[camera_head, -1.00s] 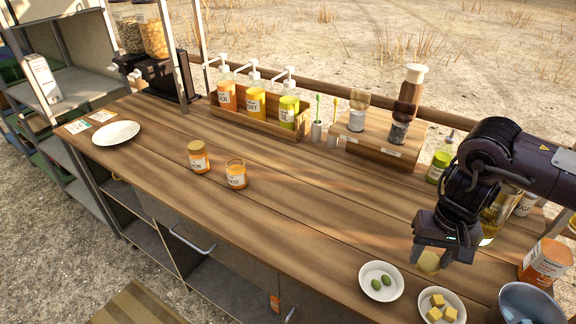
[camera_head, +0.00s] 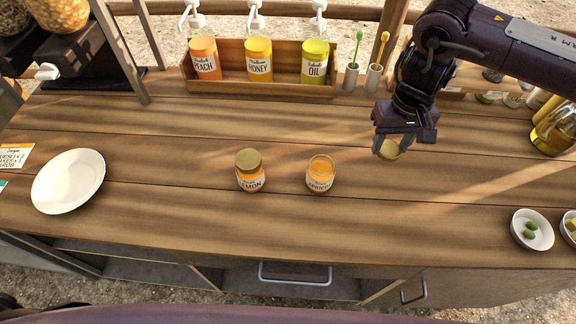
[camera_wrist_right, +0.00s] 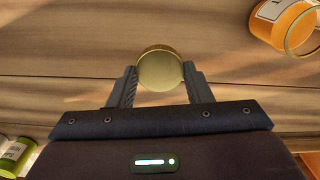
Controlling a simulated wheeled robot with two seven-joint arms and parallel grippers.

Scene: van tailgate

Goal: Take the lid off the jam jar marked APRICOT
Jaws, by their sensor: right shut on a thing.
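The jam jar marked APRICOT (camera_head: 320,178) stands upright and open on the wooden counter, with no lid on it. My right gripper (camera_head: 390,147) is shut on a round gold lid (camera_head: 391,152), to the right of the jar and apart from it. In the right wrist view the lid (camera_wrist_right: 160,70) sits between the two fingertips (camera_wrist_right: 160,82). An orange jar with an open glass rim (camera_wrist_right: 285,27) shows at the upper right there. The jar marked LEMON (camera_head: 250,172) stands left of the apricot jar with its gold lid on. My left gripper is not in view.
A wooden rack (camera_head: 262,88) with PEACH, HONEY and OIL pump bottles stands at the back. A white plate (camera_head: 68,181) lies at the left. A small bowl with green olives (camera_head: 532,229) is at the right. The counter between jar and bowl is clear.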

